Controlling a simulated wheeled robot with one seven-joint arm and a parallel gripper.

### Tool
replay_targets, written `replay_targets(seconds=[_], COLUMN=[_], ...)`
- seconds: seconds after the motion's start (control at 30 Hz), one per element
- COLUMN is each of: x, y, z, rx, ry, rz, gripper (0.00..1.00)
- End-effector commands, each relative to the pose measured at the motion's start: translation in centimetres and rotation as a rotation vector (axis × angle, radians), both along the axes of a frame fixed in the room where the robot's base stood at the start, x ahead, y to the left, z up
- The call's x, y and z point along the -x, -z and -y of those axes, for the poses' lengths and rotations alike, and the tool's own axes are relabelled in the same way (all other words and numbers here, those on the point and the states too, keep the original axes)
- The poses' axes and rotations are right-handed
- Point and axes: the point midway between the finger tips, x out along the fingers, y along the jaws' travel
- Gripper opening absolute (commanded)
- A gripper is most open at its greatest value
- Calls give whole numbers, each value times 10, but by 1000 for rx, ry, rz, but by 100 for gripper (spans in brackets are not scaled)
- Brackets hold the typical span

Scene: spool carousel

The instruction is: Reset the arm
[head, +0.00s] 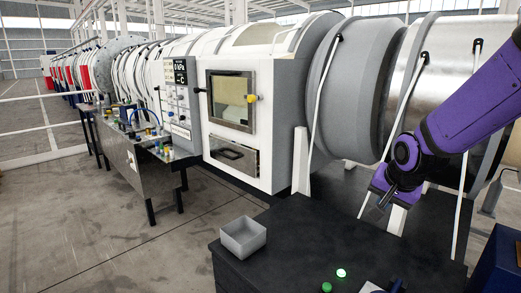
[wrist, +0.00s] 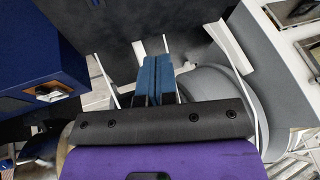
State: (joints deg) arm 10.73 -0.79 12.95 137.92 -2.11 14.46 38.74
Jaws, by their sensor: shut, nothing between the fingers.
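My purple arm reaches in from the right in the head view, with my gripper (head: 382,203) pointing down beyond the far right part of the black table (head: 300,235). In the wrist view my gripper (wrist: 157,62) shows two blue finger pads pressed together, with nothing between them. The fingers touch no object that I can see.
A grey open bin (head: 243,237) stands on the table's left corner. A lit green lamp (head: 341,272) and a green button (head: 326,287) are near the front. A blue box (head: 500,262) is at the right. The large white machine (head: 262,120) stands behind.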

Motion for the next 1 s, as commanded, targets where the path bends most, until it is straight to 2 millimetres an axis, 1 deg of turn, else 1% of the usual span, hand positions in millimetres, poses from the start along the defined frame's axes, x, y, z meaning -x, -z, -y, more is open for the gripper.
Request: replay_targets(seconds=[0.03, 0.2, 0.37, 0.5, 0.7, 0.8, 0.9, 1.0], x=[11, 50, 90, 128, 182, 204, 220, 229], y=[-15, -51, -80, -100, -120, -126, -129, -130], z=[0, 3, 6, 8, 11, 12, 13, 14], rx=[26, 106, 166, 209, 254, 268, 276, 280], ry=[-28, -123, -213, -294, -414, -466, -503, -525], rz=[6, -3, -12, -18, -25, -27, -28, -30], gripper=[0, 0, 0, 0, 0, 0, 0, 0])
